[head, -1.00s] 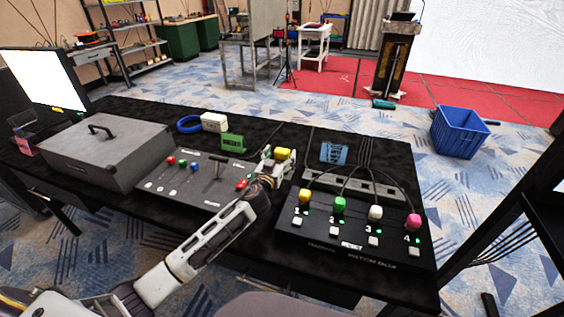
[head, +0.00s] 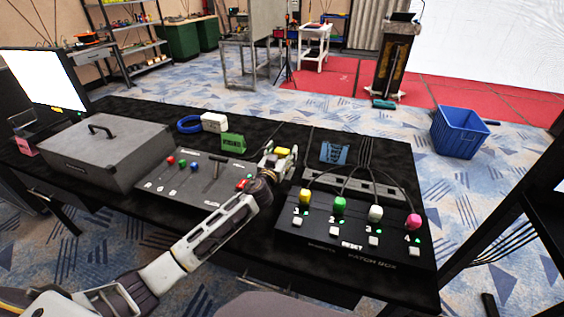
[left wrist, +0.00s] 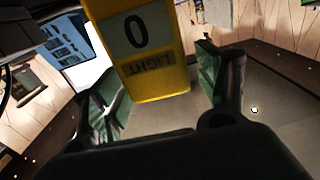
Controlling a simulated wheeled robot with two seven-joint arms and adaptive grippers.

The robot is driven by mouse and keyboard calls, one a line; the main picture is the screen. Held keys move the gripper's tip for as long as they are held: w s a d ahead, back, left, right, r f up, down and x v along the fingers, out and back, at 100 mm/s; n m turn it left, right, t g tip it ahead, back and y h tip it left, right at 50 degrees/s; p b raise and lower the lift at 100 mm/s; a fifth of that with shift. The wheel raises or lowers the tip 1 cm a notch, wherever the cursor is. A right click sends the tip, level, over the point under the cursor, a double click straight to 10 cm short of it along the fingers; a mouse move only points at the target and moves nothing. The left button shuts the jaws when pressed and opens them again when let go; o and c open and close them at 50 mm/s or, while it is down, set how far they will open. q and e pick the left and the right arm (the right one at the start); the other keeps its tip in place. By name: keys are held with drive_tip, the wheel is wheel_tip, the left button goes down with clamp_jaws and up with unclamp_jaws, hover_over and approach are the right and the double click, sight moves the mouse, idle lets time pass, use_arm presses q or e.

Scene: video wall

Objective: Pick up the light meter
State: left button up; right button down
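The light meter is a small yellow box (head: 281,151) near the back middle of the black table, between the two control boxes. In the left wrist view its yellow face (left wrist: 152,70) with a "0" display and upside-down "LIGHT" lettering fills the upper middle. My left gripper (head: 275,159) is at the meter, partly covering it in the head view. In the left wrist view its fingers (left wrist: 163,88) are apart, one on each side of the meter. A narrow gap shows on the right side; contact on the left is unclear. My right gripper is not in view.
A control box with a lever (head: 205,178) is left of the gripper, a patch box with coloured knobs (head: 325,232) right. A grey case (head: 105,155) and monitor (head: 42,80) are at left.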

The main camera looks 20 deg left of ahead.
use_arm(q)
drive_tip(key=c, duration=1)
drive_tip(key=shift+r, duration=0.15)
